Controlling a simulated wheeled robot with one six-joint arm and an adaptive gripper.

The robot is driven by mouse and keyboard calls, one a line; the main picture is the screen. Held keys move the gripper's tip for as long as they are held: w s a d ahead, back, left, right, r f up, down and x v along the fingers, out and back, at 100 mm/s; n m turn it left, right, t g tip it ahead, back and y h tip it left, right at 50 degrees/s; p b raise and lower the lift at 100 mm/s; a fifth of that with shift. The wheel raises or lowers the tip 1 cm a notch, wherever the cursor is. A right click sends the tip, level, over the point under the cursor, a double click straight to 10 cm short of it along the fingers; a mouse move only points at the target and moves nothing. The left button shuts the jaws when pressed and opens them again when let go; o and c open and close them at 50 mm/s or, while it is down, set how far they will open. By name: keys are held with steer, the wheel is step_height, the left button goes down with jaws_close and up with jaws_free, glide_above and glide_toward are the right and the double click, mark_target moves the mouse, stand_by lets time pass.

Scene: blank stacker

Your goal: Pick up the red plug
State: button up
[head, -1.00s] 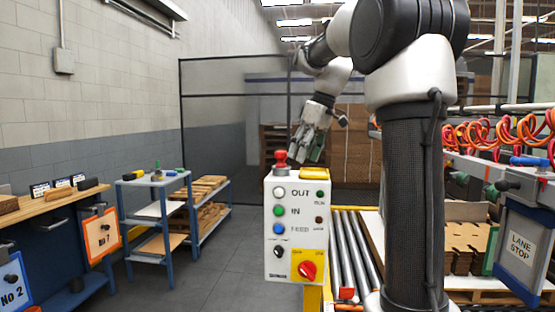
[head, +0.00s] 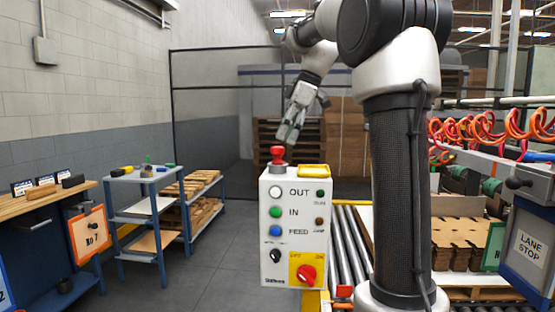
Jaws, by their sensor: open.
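A red, knob-shaped piece (head: 277,155), which looks like the red plug, stands upright on a grey base on top of the white control box (head: 283,262). My gripper (head: 289,134) points down just above it and slightly to its right in the head view. The gripper looks empty and its fingers are apart. A small gap shows between the fingertips and the red piece; I cannot tell how far apart they are in depth.
A yellow block (head: 313,171) lies on the box top beside the red piece. A red rotary switch (head: 306,274) is on the box front. Rollers (head: 352,240) run to the right. A blue cart (head: 150,176) with small parts stands left, with open floor between.

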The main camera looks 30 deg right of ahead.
mark_target(278, 147)
steer(key=x, duration=0.4)
steer(key=shift+w+a+r, duration=0.15)
steer(key=shift+w+a, duration=0.05)
steer(key=shift+a, duration=0.15)
steer(key=shift+w+a+f, duration=0.1)
steer(key=shift+a+f, duration=0.05)
steer(key=shift+f, duration=0.45)
steer(key=c, duration=1.1)
